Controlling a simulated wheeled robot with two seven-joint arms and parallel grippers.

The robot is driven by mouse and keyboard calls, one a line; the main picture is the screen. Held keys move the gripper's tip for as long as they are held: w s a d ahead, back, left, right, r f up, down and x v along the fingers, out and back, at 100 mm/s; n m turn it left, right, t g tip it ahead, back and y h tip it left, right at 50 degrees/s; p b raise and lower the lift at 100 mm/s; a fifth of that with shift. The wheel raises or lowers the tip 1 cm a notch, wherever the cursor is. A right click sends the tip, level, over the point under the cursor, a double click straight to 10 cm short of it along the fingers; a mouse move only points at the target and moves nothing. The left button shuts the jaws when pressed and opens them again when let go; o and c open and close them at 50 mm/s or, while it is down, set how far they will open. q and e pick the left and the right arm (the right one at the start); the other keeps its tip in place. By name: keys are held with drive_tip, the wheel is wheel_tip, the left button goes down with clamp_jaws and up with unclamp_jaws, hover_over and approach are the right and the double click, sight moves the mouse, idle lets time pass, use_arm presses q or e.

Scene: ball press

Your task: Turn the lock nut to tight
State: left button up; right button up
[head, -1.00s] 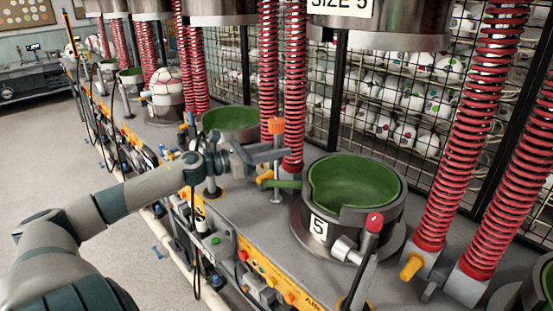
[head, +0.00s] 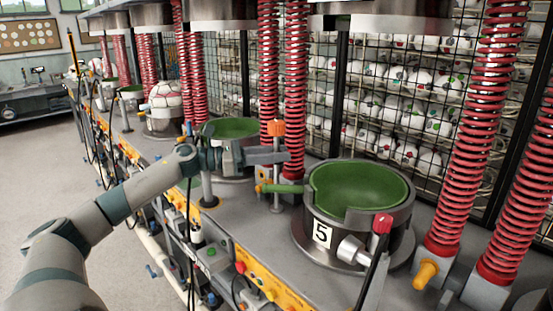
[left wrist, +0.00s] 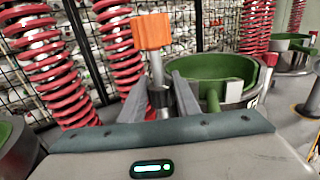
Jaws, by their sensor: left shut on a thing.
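An upright metal post with an orange block (head: 276,128) on top stands left of the press pot marked 5 (head: 322,234). My left gripper (head: 276,157) reaches the post from the left, below the orange block. In the left wrist view its two fingers (left wrist: 160,97) are closed around a small dark nut on the post, under the orange block (left wrist: 153,32); the fingers hide part of it. I cannot read whether the nut is tight. My right gripper is not in view.
The pot has a green lining (head: 358,186) and a red-tipped lever (head: 382,224) in front. Red springs (head: 296,90) rise close behind the post. A second green-lined pot (head: 232,128) stands behind my left wrist. A wire cage of balls (head: 400,100) lies behind.

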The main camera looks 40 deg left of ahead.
use_arm(q)
drive_tip(key=shift+r, duration=0.1)
drive_tip(key=o, duration=1)
drive_tip(key=shift+o, duration=0.2)
